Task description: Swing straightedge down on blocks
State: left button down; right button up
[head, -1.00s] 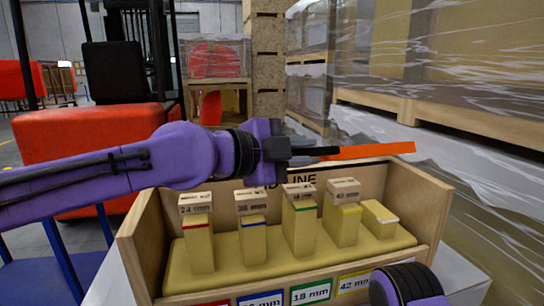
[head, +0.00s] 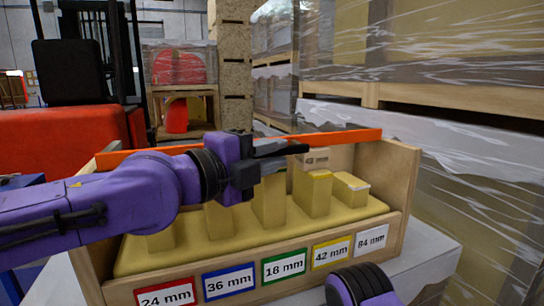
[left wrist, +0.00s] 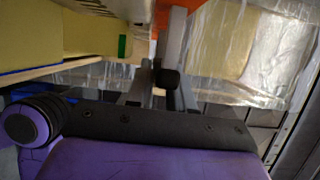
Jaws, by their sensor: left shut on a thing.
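The orange straightedge (head: 340,136) runs nearly level across the head view, behind my left arm, its ends near the two side walls of a wooden box (head: 392,190). My left gripper (head: 283,151) is shut on it; a bit of orange also shows at the top of the left wrist view (left wrist: 170,10). Yellow blocks of differing heights stand in a row in the box, among them a tall block (head: 269,200), a block (head: 318,195) with a wooden piece (head: 316,159) above it, and a short block (head: 350,188). My arm hides the tops of the left blocks. I cannot tell whether the straightedge touches anything below.
Coloured labels front the box, from a red 24 mm label (head: 165,295) to a white 84 mm label (head: 372,240). A purple and black part of my arm (head: 360,285) is at the bottom. Wrapped pallets (head: 440,60) stand behind right; a red forklift (head: 60,135) stands left.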

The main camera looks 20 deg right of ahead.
pick_arm(q)
jog(key=shift+f, duration=0.2)
jog(key=c, duration=1.1)
grip_release()
jog(key=shift+a, duration=0.15)
jog(key=v, duration=1)
jog(key=shift+s+a+r, duration=0.1)
jog(key=shift+a, duration=0.05)
